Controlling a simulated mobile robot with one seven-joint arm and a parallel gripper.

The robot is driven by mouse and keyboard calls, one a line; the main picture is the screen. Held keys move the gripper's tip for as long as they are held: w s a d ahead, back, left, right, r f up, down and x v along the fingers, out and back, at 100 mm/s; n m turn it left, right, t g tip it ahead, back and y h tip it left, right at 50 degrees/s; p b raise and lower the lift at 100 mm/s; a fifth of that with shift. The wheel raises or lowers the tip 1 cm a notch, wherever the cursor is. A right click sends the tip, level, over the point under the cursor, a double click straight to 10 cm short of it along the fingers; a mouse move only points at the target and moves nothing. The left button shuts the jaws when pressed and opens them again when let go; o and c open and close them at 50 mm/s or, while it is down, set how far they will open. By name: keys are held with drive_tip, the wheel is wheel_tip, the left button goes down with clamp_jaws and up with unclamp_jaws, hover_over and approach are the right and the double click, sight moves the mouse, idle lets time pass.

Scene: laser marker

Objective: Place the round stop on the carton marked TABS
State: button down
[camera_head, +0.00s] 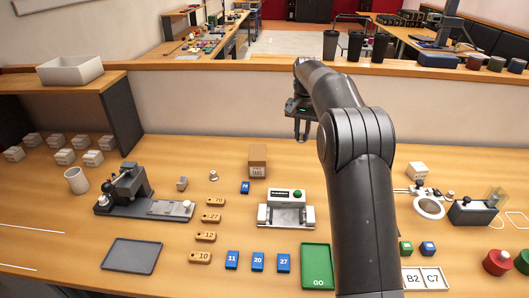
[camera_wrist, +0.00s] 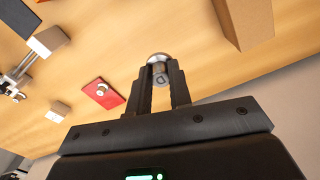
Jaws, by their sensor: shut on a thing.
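My gripper (camera_head: 301,134) is raised over the table, to the right of the brown carton and a little higher in the head view. In the wrist view my gripper (camera_wrist: 160,90) is shut on a small round metal piece, the round stop (camera_wrist: 159,60), with a dark mark on its near face. The brown carton (camera_head: 257,156) stands upright toward the back of the table, with a pale label that seems to read TABS. A brown box, likely this carton (camera_wrist: 247,18), shows at the upper right of the wrist view, apart from the held piece.
A small grey knob-like piece (camera_head: 213,175) and a grey block (camera_head: 182,183) stand left of the carton. A blue tag (camera_head: 245,187) lies in front of it. A red plate (camera_wrist: 103,94) bears a small round piece.

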drive_tip(key=s+a+r, duration=0.1)
drive_tip(key=a+r, duration=0.1)
drive_tip(key=a, duration=0.3)
hover_over(257, 157)
wheel_tip(257, 157, down, 7)
drive_tip(key=shift+s+r, duration=0.1)
drive_tip(key=shift+r, duration=0.1)
drive_tip(key=shift+a+f, duration=0.1)
drive_tip(key=shift+f, duration=1.95)
drive_tip(key=shift+f, duration=0.15)
drive_tip(key=c, duration=1.3)
unclamp_jaws()
